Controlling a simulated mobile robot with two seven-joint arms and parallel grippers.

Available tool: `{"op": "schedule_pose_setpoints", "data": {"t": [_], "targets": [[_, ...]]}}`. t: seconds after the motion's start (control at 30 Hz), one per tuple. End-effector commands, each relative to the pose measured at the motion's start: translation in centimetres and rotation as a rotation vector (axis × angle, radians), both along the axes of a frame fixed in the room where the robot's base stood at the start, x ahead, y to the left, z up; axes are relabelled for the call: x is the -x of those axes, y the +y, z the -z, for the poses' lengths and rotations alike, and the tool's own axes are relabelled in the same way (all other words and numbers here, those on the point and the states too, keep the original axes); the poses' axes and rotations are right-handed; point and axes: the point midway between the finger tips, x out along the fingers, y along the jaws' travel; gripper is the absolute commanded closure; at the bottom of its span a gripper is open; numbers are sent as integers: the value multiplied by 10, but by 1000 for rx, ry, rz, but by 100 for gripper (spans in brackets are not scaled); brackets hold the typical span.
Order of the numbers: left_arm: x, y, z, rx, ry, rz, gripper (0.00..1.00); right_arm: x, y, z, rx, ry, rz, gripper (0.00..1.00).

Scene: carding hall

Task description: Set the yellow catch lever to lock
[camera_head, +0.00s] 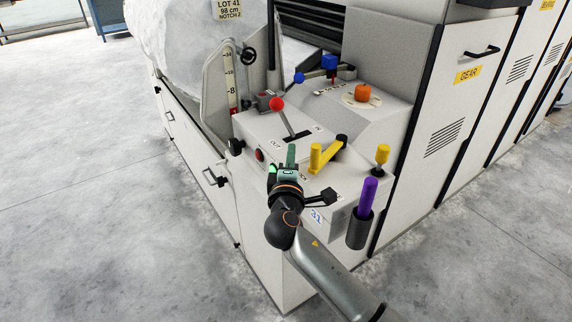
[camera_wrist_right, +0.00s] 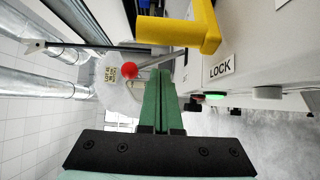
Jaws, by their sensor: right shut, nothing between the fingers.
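The yellow catch lever (camera_head: 322,157) sits on top of the pale machine console. Its bar runs from a dark pivot (camera_head: 341,140) toward the lower left and ends in an upright yellow grip. In the right wrist view the yellow lever (camera_wrist_right: 180,33) is at the top, with a LOCK label (camera_wrist_right: 219,68) beside it. My right gripper (camera_head: 291,152) is shut and empty, its green fingers just left of the lever grip. In the right wrist view its fingers (camera_wrist_right: 165,85) are together, with a visible gap to the lever. My left gripper is not in view.
A red-knobbed lever (camera_head: 277,104) and a blue-knobbed lever (camera_head: 299,78) stand behind. An orange knob (camera_head: 362,92) is further back. A yellow-topped post (camera_head: 382,155) and a purple handle (camera_head: 368,193) in a dark holder are to the right. Open floor lies left.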

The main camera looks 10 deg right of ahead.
Motion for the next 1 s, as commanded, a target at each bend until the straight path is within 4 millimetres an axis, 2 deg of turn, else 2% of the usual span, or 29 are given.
{"op": "schedule_pose_setpoints", "data": {"t": [0.2, 0.67, 0.83, 1.0], "targets": [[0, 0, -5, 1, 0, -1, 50, 16, -19, 1, 2, 4, 0, 100], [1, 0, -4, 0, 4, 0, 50, 20, -24, 1, 1, 3, -2, 100], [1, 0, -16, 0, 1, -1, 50, 27, -32, -1, 5, 6, -47, 100], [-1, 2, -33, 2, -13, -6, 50, 42, -47, -2, 6, 7, -164, 100]]}}
